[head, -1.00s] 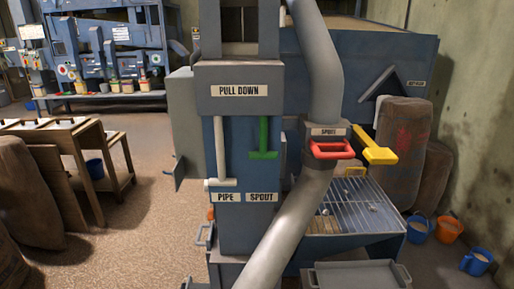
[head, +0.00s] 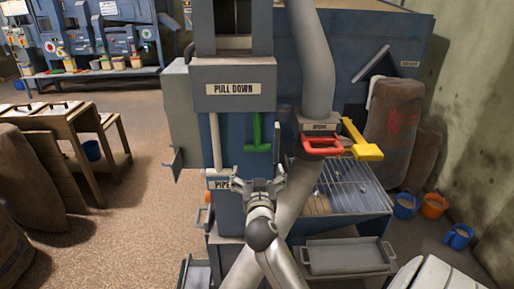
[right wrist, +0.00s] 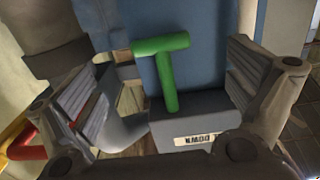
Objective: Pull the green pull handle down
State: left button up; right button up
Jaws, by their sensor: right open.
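The green pull handle (head: 257,134) is a T shape with its crossbar at the bottom. It hangs on the blue front of the elevator column, under the grey box labelled PULL DOWN (head: 234,89). My right gripper (head: 258,178) is open and empty just below the handle, with its fingers pointing up toward the crossbar. In the right wrist view the green handle (right wrist: 168,72) appears upside down, in the space between the two spread fingers, and no finger visibly touches it. My left gripper is not in view.
A white pull handle (head: 215,142) hangs left of the green one, above the PIPE label. To the right are the grey spout pipe (head: 313,60), a red handle (head: 322,144) and a yellow lever (head: 362,143). A grey tray (head: 346,256) sits low at the front right.

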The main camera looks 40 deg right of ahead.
aim_at(257, 149)
jog(key=p+x, duration=0.1)
jog(key=x, duration=0.2)
jog(key=r+p+x, duration=0.1)
jog(key=x, duration=0.2)
jog(key=p+x, duration=0.1)
jog(key=x, duration=0.2)
jog(key=shift+w+d+r, duration=0.2)
jog(key=shift+d+r, duration=0.05)
jog(key=shift+r, duration=0.05)
jog(key=shift+x, duration=0.9)
jog(key=shift+f, duration=0.1)
jog(key=c, duration=1.4)
notch_tip(257, 149, down, 11)
jog(key=b, duration=1.2)
jog(key=shift+a, duration=0.1)
